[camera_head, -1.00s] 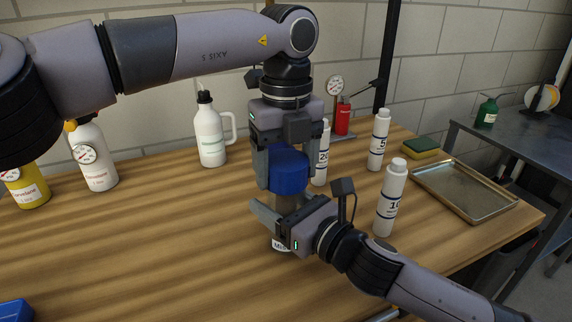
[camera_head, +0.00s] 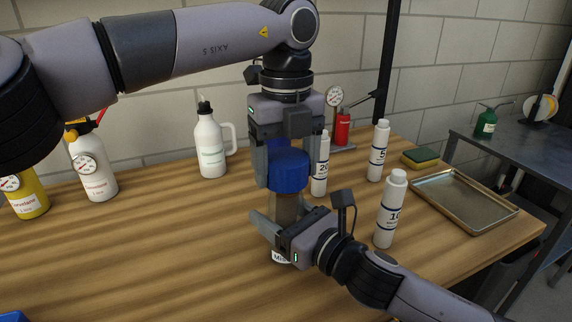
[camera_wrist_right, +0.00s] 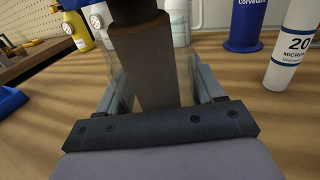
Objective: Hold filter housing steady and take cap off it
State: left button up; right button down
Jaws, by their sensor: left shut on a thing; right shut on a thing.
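The blue cap (camera_head: 288,172) is between the fingers of my left gripper (camera_head: 284,165), which is shut on it from above. Below it is the clear filter housing (camera_wrist_right: 113,75), upright on the table. My right gripper (camera_head: 278,226) is shut around the housing from the side. A brown tube (camera_head: 285,208) shows between the cap and my right gripper. In the right wrist view the brown tube (camera_wrist_right: 150,70) stands inside the clear wall and extends above it. I cannot tell whether the cap is fully clear of the housing's rim.
White bottles, the 20 (camera_head: 321,175), the 5 (camera_head: 378,155) and the 10 (camera_head: 390,213), stand close to the right. A metal tray (camera_head: 462,200) and sponge (camera_head: 420,158) lie farther right. A white jug (camera_head: 210,148) stands behind. The table's left middle is clear.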

aim_at(287, 157)
pick_arm(q)
jog(key=shift+r, duration=1.8)
pick_arm(e)
jog(key=shift+f, duration=0.1)
jog(key=shift+c, duration=0.3)
grip_release()
jog(key=v, duration=1)
jog(key=shift+s+d, duration=0.15)
jog(key=shift+s, duration=0.05)
jog(key=shift+s+d, duration=0.4)
jog(key=shift+s, duration=0.05)
jog(key=shift+s+d, duration=0.15)
jog(key=shift+s, duration=0.05)
